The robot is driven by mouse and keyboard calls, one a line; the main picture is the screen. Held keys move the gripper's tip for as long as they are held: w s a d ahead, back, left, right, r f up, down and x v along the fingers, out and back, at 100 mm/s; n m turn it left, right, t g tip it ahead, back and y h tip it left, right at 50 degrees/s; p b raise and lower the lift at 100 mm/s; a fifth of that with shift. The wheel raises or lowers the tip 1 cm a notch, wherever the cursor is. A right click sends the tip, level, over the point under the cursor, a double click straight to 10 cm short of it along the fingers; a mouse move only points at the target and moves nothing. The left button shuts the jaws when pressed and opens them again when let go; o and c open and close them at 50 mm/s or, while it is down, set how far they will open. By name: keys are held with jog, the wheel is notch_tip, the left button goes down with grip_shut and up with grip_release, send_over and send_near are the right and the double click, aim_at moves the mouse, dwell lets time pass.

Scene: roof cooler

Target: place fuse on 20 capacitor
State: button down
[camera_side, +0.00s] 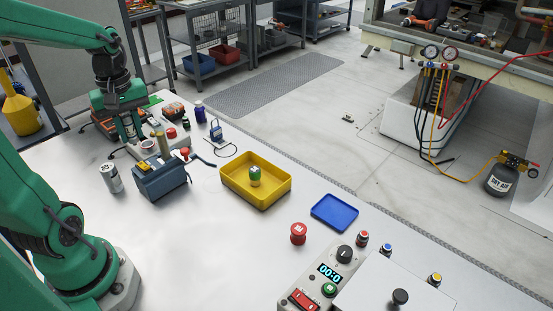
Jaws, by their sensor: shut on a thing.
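My gripper (128,136) is at the left back of the white table, pointing down among small items; it is shut, but what it grips is too small to make out. A brass-coloured cylinder (162,142) stands to its right, behind the blue toolbox; I cannot tell whether it is the fuse. A silver can (112,179) with dark print stands left of the toolbox. A red can (298,234) with a white mark stands at the front right. A green can (254,174) stands in the yellow tray. I cannot read which can is marked 20.
A blue toolbox (161,181) and a yellow tray (231,189) fill the middle. A flat blue tray (334,212) lies right of it, with a control box (326,277) in front. A padlock (215,131) and purple bottle (200,113) stand behind. The front middle is clear.

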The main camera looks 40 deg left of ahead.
jog(key=shift+s+a+r+n, duration=0.2)
jog(key=shift+s+a+n, duration=0.15)
jog(key=shift+a, duration=0.2)
send_over(107, 167)
notch_tip(107, 167, down, 7)
jog(key=shift+f, duration=2.05)
jog(key=shift+f, duration=0.1)
jog(key=c, duration=1.2)
grip_release()
notch_tip(107, 167, up, 12)
